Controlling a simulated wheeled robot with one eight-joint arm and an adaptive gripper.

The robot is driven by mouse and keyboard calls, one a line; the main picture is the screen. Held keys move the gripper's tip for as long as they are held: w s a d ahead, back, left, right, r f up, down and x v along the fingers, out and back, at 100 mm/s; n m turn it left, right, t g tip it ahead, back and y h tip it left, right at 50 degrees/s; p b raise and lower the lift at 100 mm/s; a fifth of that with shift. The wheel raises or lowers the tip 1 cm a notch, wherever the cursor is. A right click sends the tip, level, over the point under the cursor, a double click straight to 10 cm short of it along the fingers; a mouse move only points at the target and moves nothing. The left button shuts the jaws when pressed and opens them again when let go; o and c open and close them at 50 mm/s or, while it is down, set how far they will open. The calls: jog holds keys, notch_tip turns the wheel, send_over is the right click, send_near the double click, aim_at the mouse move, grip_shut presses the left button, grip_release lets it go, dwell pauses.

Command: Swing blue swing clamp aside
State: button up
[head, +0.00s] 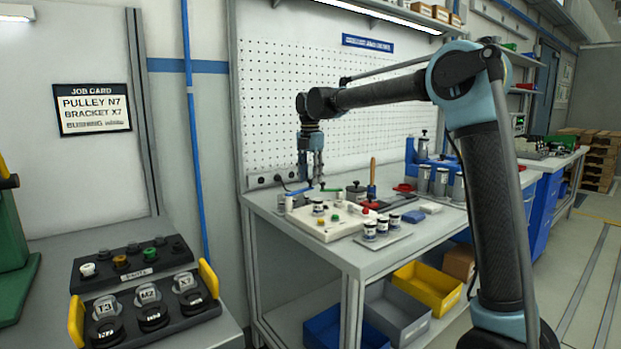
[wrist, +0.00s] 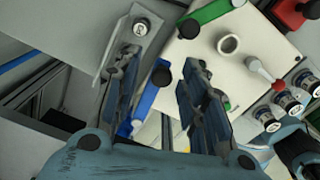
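The blue swing clamp (wrist: 147,100) is a slim blue bar with a dark round knob at one end. In the head view the blue clamp (head: 299,191) shows as a short blue bar at the left edge of the white fixture plate (head: 322,232). My gripper (head: 311,181) points down just above it, open and empty. I cannot tell the exact height gap. A green swing clamp (wrist: 207,20) sits farther along the plate; it also shows in the head view (head: 331,189).
Small labelled jars (head: 370,231) stand at the plate's front right. A red-knobbed lever (wrist: 276,84) is on the plate's right side. A pegboard wall (head: 290,110) rises behind the bench.

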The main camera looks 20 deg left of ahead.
notch_tip(320, 180, up, 12)
dwell(0.6)
jog(key=s+d+f+m, duration=0.25)
jog(key=d+m, duration=0.25)
jog(key=d, duration=0.6)
jog(key=s+d+f+m+t, duration=0.1)
jog(key=s+d+f+m, duration=0.15)
jog(key=d+m, duration=0.65)
jog(key=s+d+f+m, duration=0.2)
jog(key=d+f, duration=0.2)
jog(key=d, duration=1)
jog(key=s+d+f+m, duration=0.8)
jog(key=s+d+f, duration=0.1)
jog(key=f, duration=0.4)
jog(key=s+d+f+m+t, duration=0.1)
jog(key=s+d+f+m, duration=0.7)
jog(key=s+f, duration=0.4)
jog(key=shift+s+d+f, duration=0.15)
jog(key=shift+d+f, duration=0.4)
jog(key=shift+f, duration=0.15)
